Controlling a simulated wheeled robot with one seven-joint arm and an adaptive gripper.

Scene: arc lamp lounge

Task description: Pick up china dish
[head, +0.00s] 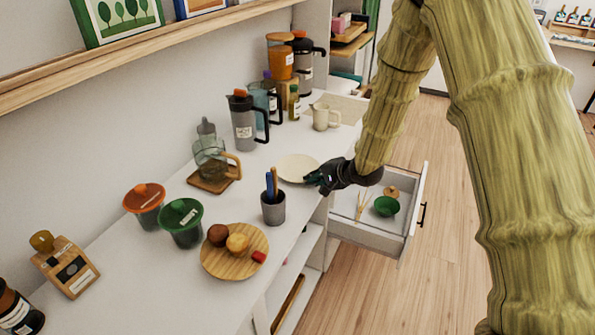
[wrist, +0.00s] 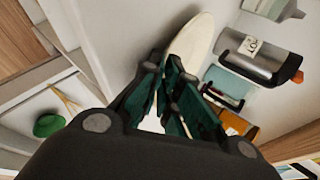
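The china dish (head: 297,167) is a round cream plate on the white counter, near its front edge above the open drawer. In the wrist view the dish (wrist: 192,42) shows as a narrow oval just past the fingertips. My gripper (head: 314,180) is at the dish's near right rim. In the wrist view my gripper's dark green fingers (wrist: 165,72) are close together, with the rim between their tips. The fingers hide that part of the rim. The dish looks at or very near counter height; I cannot tell whether it is clear of the surface.
A grey cup (head: 273,208) with utensils stands near the dish. A glass teapot (head: 211,160), a grey press pot (head: 243,122) and a cream pitcher (head: 325,117) stand around it. An open drawer (head: 378,237) below my gripper holds a green bowl (head: 387,205). A wooden board (head: 222,262) lies nearer.

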